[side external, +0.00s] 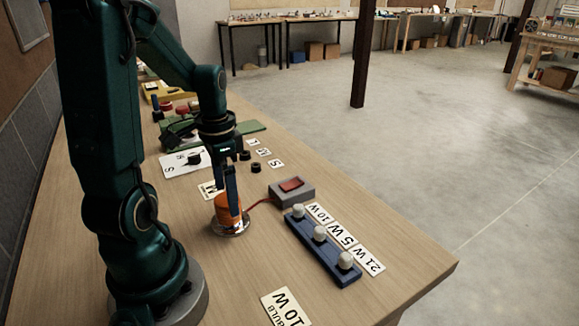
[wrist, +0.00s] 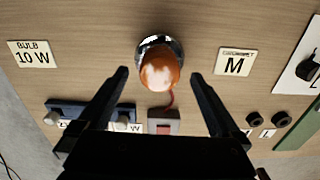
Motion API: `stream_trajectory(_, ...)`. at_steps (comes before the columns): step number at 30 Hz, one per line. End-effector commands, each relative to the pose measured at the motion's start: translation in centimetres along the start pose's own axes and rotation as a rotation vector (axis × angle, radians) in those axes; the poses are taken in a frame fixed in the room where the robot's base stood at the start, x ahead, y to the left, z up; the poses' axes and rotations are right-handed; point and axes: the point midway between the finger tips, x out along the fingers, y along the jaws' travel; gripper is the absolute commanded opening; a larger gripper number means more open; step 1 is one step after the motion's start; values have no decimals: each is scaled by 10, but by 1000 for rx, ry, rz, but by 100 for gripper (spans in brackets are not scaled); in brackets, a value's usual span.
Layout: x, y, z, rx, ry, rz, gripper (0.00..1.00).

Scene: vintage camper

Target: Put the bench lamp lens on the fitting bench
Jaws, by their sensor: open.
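The orange bench lamp lens (side external: 222,203) sits on a round shiny metal base on the wooden fitting bench (side external: 412,266). In the wrist view the lens (wrist: 160,72) is at the upper middle, with the silver base (wrist: 150,44) showing around its far side. My gripper (side external: 232,207) points down at the lens, a finger passing in front of it in the side view. In the wrist view my gripper (wrist: 159,76) is open, one finger to each side of the lens, with gaps between. I cannot tell how firmly the lens sits on the base.
A red wire runs from the lamp to a grey box with a red switch (side external: 291,190). A blue rack (side external: 323,248) with white bulbs and wattage cards stands right of it. Black rings (side external: 256,168), letter cards and a green plate lie behind. The bench's right edge is open.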

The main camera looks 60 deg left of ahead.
Motion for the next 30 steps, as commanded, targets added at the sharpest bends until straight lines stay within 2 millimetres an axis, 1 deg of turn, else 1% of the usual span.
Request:
stream_trajectory(6, 26, 1, 1, 1, -7, 5, 100)
stream_trajectory(12, 42, 1, 1, 1, -6, 2, 100)
stream_trajectory(22, 45, 0, 1, 1, -3, -1, 100)
stream_trajectory(23, 45, 0, 1, 1, -3, -1, 92)
stream_trajectory(24, 45, 0, 1, 1, -3, -1, 77)
stream_trajectory(26, 45, 0, 1, 1, -3, -1, 54)
stream_trajectory(27, 44, 0, 1, 1, -3, -1, 39)
stream_trajectory(29, 44, 0, 1, 1, -3, -1, 16)
stream_trajectory(30, 44, 0, 1, 1, -3, -1, 3)
